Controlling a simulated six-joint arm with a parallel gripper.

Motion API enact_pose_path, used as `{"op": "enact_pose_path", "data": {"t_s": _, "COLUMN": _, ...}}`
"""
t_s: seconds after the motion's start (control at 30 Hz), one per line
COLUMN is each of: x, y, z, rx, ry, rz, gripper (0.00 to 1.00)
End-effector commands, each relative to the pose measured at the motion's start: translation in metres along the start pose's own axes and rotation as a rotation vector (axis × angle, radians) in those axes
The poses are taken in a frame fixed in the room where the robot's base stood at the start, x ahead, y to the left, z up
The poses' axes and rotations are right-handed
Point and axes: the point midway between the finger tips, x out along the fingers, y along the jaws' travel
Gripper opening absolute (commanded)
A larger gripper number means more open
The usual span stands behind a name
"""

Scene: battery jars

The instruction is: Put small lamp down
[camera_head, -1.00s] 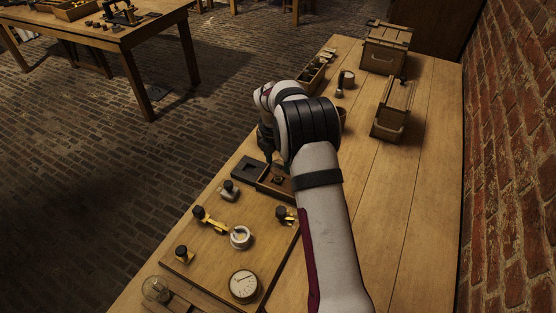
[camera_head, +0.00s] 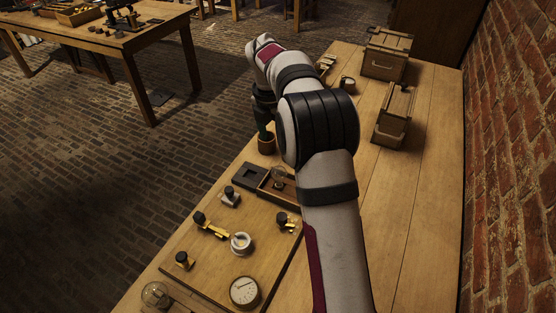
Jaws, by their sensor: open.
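The small lamp (camera_head: 279,176), a clear glass bulb, is at the wooden tray (camera_head: 263,190) beside the board; whether it sits in a holder there is hard to tell. My gripper (camera_head: 264,118) is open, beyond and above the tray, apart from the lamp. Its fingertips are dark and hard to make out, close above a brown pot (camera_head: 266,146) with something green in it. Another glass bulb (camera_head: 155,294) stands at the lower left of the bench.
The board (camera_head: 205,255) carries a round dial (camera_head: 244,290), a white ring-shaped part (camera_head: 241,243) and several black-knobbed terminals. A dark block (camera_head: 248,175) lies left of the tray. Wooden boxes (camera_head: 386,53) stand at the back right. A brick wall (camera_head: 510,160) borders the bench's right side.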

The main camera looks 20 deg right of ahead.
Motion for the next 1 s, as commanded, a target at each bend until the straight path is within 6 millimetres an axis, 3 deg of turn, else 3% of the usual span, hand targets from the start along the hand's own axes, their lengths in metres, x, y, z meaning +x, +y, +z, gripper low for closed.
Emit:
{"op": "enact_pose_path", "data": {"t_s": 0.1, "x": -0.005, "y": -0.002, "z": -0.003, "rx": 0.030, "ry": 0.003, "rz": 0.002, "gripper": 0.85}}
{"op": "enact_pose_path", "data": {"t_s": 0.17, "x": -0.018, "y": -0.011, "z": -0.015, "rx": 0.150, "ry": 0.014, "rz": 0.007, "gripper": 0.85}}
{"op": "enact_pose_path", "data": {"t_s": 0.27, "x": -0.055, "y": -0.047, "z": -0.063, "rx": 0.591, "ry": 0.064, "rz": 0.008, "gripper": 0.85}}
{"op": "enact_pose_path", "data": {"t_s": 0.3, "x": -0.070, "y": -0.069, "z": -0.089, "rx": 0.828, "ry": 0.091, "rz": -0.002, "gripper": 0.85}}
{"op": "enact_pose_path", "data": {"t_s": 0.4, "x": -0.088, "y": -0.130, "z": -0.159, "rx": 1.429, "ry": 0.155, "rz": -0.061, "gripper": 0.85}}
{"op": "enact_pose_path", "data": {"t_s": 0.5, "x": -0.085, "y": -0.186, "z": -0.220, "rx": 1.955, "ry": 0.192, "rz": -0.152, "gripper": 0.85}}
{"op": "enact_pose_path", "data": {"t_s": 0.6, "x": -0.072, "y": -0.226, "z": -0.263, "rx": 2.333, "ry": 0.199, "rz": -0.241, "gripper": 0.85}}
{"op": "enact_pose_path", "data": {"t_s": 0.73, "x": -0.059, "y": -0.250, "z": -0.288, "rx": 2.579, "ry": 0.190, "rz": -0.312, "gripper": 0.85}}
{"op": "enact_pose_path", "data": {"t_s": 1.0, "x": -0.057, "y": -0.253, "z": -0.292, "rx": 2.621, "ry": 0.186, "rz": -0.325, "gripper": 0.85}}
